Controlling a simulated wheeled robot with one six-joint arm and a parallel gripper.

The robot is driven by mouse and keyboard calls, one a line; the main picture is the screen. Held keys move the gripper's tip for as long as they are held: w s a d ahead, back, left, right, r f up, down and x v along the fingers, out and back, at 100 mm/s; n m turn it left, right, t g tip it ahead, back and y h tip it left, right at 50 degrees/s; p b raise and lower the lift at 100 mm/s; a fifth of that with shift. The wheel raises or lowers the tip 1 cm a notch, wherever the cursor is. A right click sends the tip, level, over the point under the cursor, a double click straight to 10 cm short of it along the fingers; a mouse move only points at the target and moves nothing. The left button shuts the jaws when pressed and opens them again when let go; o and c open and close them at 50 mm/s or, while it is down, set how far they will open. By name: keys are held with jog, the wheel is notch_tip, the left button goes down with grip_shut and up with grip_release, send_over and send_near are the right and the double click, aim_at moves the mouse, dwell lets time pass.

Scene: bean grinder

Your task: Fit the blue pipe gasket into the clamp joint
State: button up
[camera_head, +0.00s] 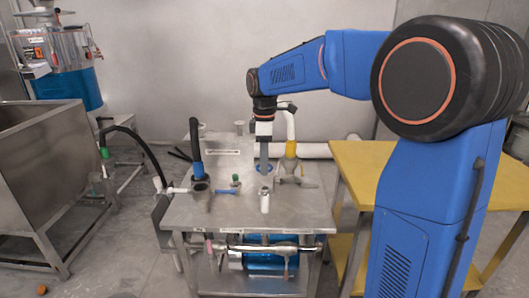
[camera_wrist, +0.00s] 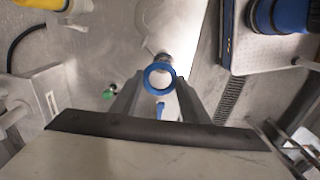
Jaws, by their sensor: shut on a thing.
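The blue pipe gasket (camera_wrist: 160,77) is a ring held between the two grey fingers of my gripper (camera_wrist: 158,84). In the head view my gripper (camera_head: 264,160) points down over the steel table, and the blue ring (camera_head: 264,169) shows at its tip. A short upright metal pipe piece (camera_head: 265,201) stands on the table in front of it. In the wrist view a round metal end (camera_wrist: 164,59) shows just past the ring, partly hidden by it. I cannot tell for sure which fitting is the clamp joint.
The steel table (camera_head: 225,222) also bears a black-and-blue hose (camera_head: 197,158), a small green-topped part (camera_head: 236,180) and a yellow funnel-like part (camera_head: 290,149). A horizontal pipe (camera_head: 255,247) runs along the table's front. A yellow table (camera_head: 400,168) stands right, a steel bin (camera_head: 45,165) left.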

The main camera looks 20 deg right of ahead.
aim_at(265, 188)
jog(key=shift+s+f, duration=0.3)
jog(key=shift+s, duration=0.2)
jog(key=shift+f, duration=0.15)
jog(key=shift+f, duration=2.7)
jog(key=shift+f, duration=1.1)
jog(key=o, duration=1.1)
